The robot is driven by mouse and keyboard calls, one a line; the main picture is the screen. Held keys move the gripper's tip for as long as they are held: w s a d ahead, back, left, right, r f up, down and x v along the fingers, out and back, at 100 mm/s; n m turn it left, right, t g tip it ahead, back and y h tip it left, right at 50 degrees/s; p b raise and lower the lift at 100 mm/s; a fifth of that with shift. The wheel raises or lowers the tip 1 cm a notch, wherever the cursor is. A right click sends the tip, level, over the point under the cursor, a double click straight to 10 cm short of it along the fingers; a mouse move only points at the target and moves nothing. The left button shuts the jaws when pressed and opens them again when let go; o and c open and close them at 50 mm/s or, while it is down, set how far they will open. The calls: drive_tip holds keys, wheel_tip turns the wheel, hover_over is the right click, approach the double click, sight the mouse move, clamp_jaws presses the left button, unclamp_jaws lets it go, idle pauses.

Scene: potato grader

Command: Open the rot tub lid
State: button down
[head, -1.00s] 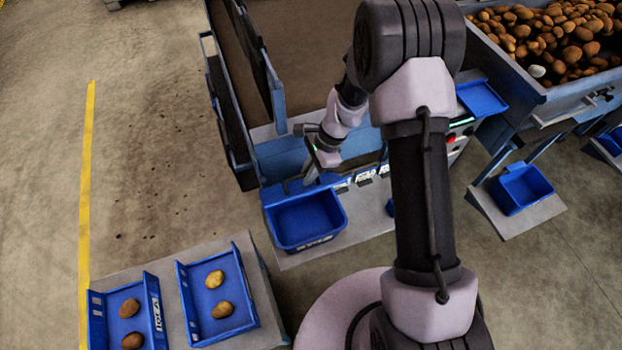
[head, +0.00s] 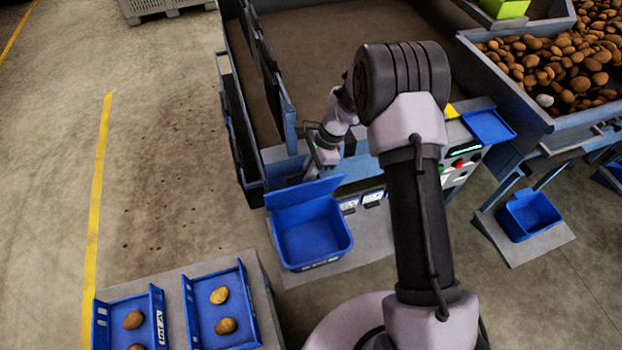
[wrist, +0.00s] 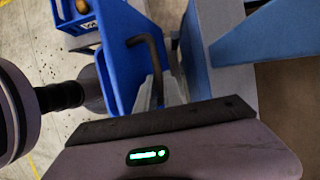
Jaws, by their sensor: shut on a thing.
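The blue rot tub (head: 330,240) stands open on a grey shelf left of my arm, and its empty inside shows. Its blue lid (head: 305,192) is raised along the tub's back edge, tilted up. My gripper (head: 312,174) is just behind the lid. In the wrist view my gripper (wrist: 162,92) is shut on a dark bent handle (wrist: 150,48) beside the blue lid (wrist: 120,35). The fingers partly hide the grip.
Two blue trays (head: 188,310) with potatoes stand on a low table at front left. A potato-filled hopper (head: 510,95) is at right, above another blue bin (head: 530,215). A grader frame stands close behind the gripper. Open floor lies at left.

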drive_tip(key=w, duration=0.3)
drive_tip(key=shift+w+a+r+b, duration=0.1)
drive_tip(key=shift+w+a+b, duration=0.25)
drive_tip(key=shift+a+b, duration=0.05)
drive_tip(key=shift+w, duration=0.1)
drive_tip(key=c, duration=1.6)
unclamp_jaws()
drive_tip(key=shift+r, duration=0.1)
drive_tip(key=shift+c, duration=0.2)
drive_tip(key=shift+a+r, duration=0.1)
drive_tip(key=r+p, duration=0.1)
drive_tip(key=r, duration=0.1)
drive_tip(key=r+p, duration=0.1)
drive_tip(key=r, duration=0.1)
drive_tip(key=shift+w+p, duration=0.35)
drive_tip(key=shift+w, duration=0.05)
drive_tip(key=r, duration=0.1)
drive_tip(key=r+p, duration=0.2)
drive_tip(key=shift+s+r, duration=0.15)
drive_tip(key=shift+s, duration=0.15)
